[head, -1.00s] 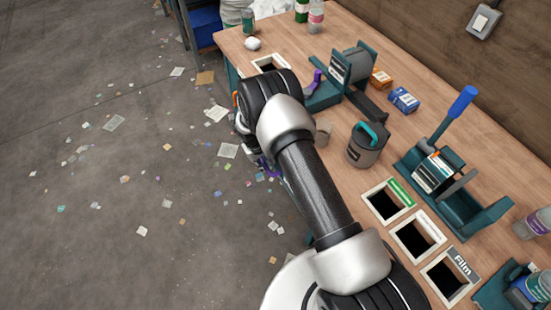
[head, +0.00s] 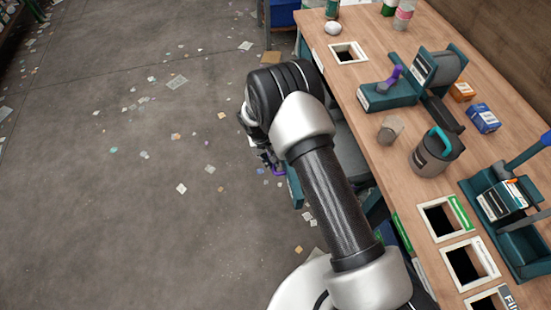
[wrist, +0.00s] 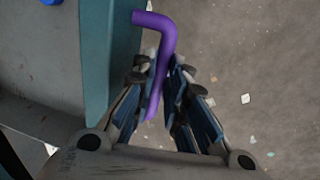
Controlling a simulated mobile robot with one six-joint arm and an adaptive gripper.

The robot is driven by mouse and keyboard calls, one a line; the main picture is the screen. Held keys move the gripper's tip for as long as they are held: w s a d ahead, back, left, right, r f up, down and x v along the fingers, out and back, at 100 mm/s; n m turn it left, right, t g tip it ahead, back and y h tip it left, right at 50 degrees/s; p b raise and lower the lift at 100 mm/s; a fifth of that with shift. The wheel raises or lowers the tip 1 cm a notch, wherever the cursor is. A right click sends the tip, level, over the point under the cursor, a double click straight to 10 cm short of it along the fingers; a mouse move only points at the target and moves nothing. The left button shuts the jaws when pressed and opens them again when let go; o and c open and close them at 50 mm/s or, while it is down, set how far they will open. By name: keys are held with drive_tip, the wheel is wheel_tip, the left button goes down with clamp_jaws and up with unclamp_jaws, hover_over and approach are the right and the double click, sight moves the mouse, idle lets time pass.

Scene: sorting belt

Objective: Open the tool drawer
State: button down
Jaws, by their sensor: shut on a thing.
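The tool drawer stands out from the bench's side; its grey inside (head: 347,155) shows between my arm and the bench edge. Its teal front (head: 295,190) is mostly behind my arm. In the wrist view the teal front (wrist: 112,60) is at the upper left, with the grey drawer behind it. A bent purple handle (wrist: 162,35) sticks out from the front. My gripper (wrist: 165,75) is shut on the handle, with its bar between the two fingers. In the head view my gripper (head: 268,158) is beside the drawer front, partly hidden by my wrist.
The wooden bench (head: 385,185) runs along the right. It carries a grey canister (head: 432,157), a clear cup (head: 389,131), teal devices, small boxes and framed openings (head: 447,218). The floor (head: 120,200) to the left is open, with scattered paper scraps.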

idle(0.3)
drive_tip(key=c, duration=1.6)
unclamp_jaws()
drive_tip(key=shift+r, duration=0.1)
wheel_tip(320, 180, up, 12)
drive_tip(key=a, duration=0.2)
drive_tip(key=shift+s+f, duration=0.2)
drive_tip(key=shift+s, duration=0.15)
drive_tip(key=shift+a, duration=0.1)
